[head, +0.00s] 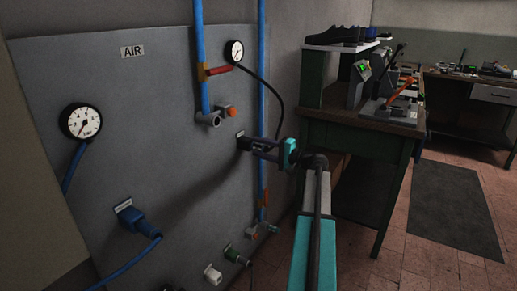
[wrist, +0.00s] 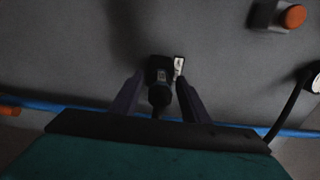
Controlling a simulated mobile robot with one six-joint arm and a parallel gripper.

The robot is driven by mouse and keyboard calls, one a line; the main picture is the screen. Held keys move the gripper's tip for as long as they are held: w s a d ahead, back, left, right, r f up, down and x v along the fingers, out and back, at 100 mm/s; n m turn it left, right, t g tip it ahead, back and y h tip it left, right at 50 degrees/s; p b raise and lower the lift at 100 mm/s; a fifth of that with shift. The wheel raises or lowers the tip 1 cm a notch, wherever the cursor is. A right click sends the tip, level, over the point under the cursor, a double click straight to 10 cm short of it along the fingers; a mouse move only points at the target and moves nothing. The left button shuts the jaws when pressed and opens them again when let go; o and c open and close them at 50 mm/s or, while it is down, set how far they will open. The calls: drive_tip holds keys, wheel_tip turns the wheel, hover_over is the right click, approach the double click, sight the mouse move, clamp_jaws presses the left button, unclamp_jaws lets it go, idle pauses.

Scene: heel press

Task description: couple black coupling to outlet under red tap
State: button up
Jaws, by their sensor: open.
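The black coupling (head: 243,143) sits at the grey wall panel below a small white label. In the wrist view the coupling (wrist: 159,95) is dark and stands between my two fingers, with a gap visible on the right side. My gripper (head: 258,148) is open around it; the fingers (wrist: 160,103) also show in the wrist view. The red tap (head: 219,70) is on the left blue pipe. The outlet (head: 211,118) is below it, with an orange button (head: 230,112) at its right. Part of the outlet's orange button (wrist: 293,16) shows at the wrist view's upper right.
A blue coupling (head: 135,220) with a blue hose sits lower left on the panel. White (head: 212,273) and green (head: 232,255) fittings are low down. A green workbench (head: 345,132) stands at right.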

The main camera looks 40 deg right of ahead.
sight(267, 149)
drive_tip(key=shift+c, duration=0.3)
clamp_jaws()
drive_tip(key=shift+v, duration=3.15)
drive_tip(key=shift+v, duration=1.65)
drive_tip(key=shift+a+r, duration=0.1)
drive_tip(key=shift+a, duration=0.05)
drive_tip(key=s+a+r+p, duration=0.4)
drive_tip(key=a+r+p, duration=0.3)
drive_tip(key=a+r, duration=0.7)
drive_tip(key=shift+a+p, duration=0.3)
drive_tip(key=shift+a, duration=1.15)
idle(1.2)
